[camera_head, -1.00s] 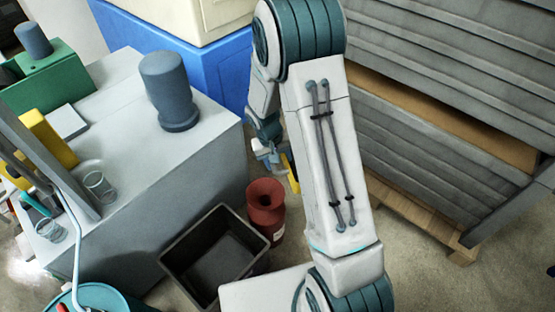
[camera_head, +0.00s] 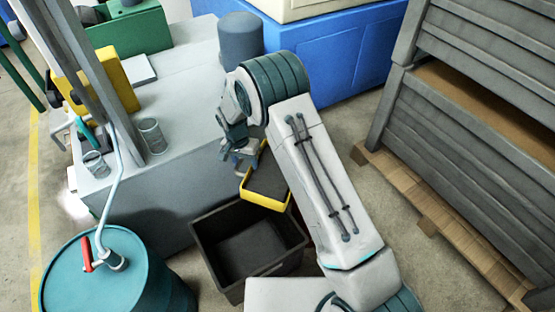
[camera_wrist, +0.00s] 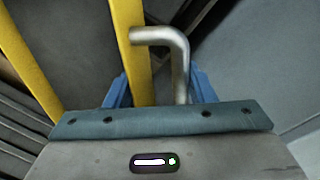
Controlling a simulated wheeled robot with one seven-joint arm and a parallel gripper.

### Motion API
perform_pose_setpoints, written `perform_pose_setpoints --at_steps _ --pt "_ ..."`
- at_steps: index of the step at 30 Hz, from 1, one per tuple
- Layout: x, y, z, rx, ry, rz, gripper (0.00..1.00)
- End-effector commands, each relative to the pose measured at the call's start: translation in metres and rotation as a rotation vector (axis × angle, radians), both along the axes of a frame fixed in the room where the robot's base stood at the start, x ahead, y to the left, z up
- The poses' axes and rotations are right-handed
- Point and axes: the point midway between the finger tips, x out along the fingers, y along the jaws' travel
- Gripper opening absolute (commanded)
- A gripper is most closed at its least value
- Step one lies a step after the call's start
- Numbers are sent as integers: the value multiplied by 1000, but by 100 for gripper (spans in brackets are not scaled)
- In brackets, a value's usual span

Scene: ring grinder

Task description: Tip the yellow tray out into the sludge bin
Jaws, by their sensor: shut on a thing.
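The yellow tray (camera_head: 268,202) has a yellow rim and a dark inside. It hangs from my gripper (camera_head: 240,152) by the back right rim of the sludge bin (camera_head: 215,268), a black open box on the floor. In the head view the tray looks about level and appears higher than the bin; my arm hides its right side. In the wrist view my gripper (camera_wrist: 157,88) is shut on the tray's bent metal handle (camera_wrist: 182,62), with the yellow rim (camera_wrist: 130,45) beside it. I cannot tell what lies in the tray.
A grey machine cabinet (camera_head: 178,190) stands behind and left of the bin. A teal drum (camera_head: 110,285) with a hand pump stands at front left.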

Motion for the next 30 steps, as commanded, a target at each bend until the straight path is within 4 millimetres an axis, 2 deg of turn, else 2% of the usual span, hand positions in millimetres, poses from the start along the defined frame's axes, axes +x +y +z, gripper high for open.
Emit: perform_pose_setpoints --at_steps 1,6,12,15,21,30 --pt "-2 19 -18 4 -3 -11 0" --pt "-13 72 -49 19 -9 -70 0" --pt "-29 120 -77 32 -15 -122 0" --pt "-35 137 -87 37 -18 -140 0" --pt "-44 157 -98 42 -20 -164 0" --pt "-48 160 -95 82 -36 -172 0"
